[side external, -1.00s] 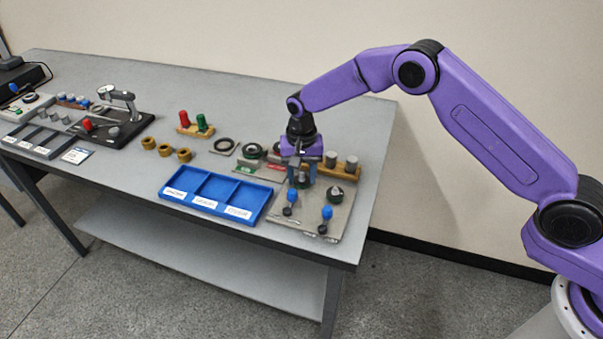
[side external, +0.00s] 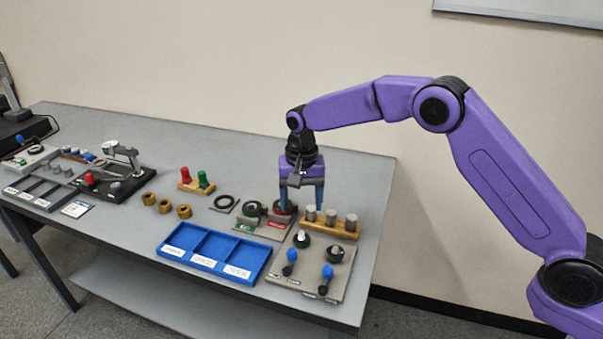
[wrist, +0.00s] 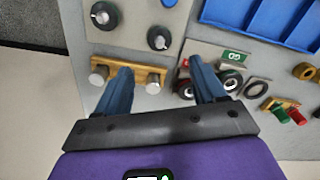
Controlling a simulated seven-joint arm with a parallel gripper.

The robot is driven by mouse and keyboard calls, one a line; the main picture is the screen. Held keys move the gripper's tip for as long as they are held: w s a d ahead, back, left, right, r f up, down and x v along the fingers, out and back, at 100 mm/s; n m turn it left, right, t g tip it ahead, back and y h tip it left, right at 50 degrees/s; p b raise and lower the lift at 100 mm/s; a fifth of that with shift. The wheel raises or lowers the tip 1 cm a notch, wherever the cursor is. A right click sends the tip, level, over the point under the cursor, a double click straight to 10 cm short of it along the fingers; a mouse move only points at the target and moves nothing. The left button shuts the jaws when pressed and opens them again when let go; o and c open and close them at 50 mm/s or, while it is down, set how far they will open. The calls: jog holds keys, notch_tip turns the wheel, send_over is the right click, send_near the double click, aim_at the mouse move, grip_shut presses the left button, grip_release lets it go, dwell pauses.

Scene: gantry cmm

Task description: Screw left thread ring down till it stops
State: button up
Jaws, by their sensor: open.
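The left thread ring (side external: 301,240) is a dark ring around a pale post on the light fixture plate (side external: 316,263). A second dark ring (side external: 335,254) on a post is to its right. In the wrist view, the left ring (wrist: 159,40) is beyond my fingers and the second ring (wrist: 104,16) is farther up and left. My gripper (side external: 302,205) is open and points down, back from the left ring and apart from it. In the wrist view my gripper (wrist: 160,66) has nothing between its fingers. I cannot tell the ring's height on its post.
A wooden block (side external: 341,232) with three grey plugs stands close to my fingers. Behind and left are green- and red-labelled holders (side external: 262,225) with rings. A blue tray (side external: 213,253) lies left of the plate. Two blue-knobbed handles (side external: 291,257) are on the plate's front.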

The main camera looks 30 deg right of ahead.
notch_tip(320, 180, up, 8)
jog(key=shift+f, duration=0.25)
dwell(0.5)
jog(key=s+d+r+n, duration=0.25)
jog(key=s+n, duration=0.25)
jog(key=s, duration=0.5)
jog(key=s+d+r+n, duration=0.2)
jog(key=s+d+n, duration=0.15)
jog(key=s, duration=0.65)
jog(key=s+d+f+n, duration=0.2)
jog(key=s+d+n, duration=0.2)
jog(key=s+d, duration=0.3)
jog(key=s+d+f+n, duration=0.2)
jog(key=s+d+n, duration=0.2)
jog(key=s, duration=1)
jog(key=d, duration=0.3)
jog(key=shift+d+n, duration=0.2)
jog(key=shift+n, duration=0.15)
jog(key=shift+w, duration=0.15)
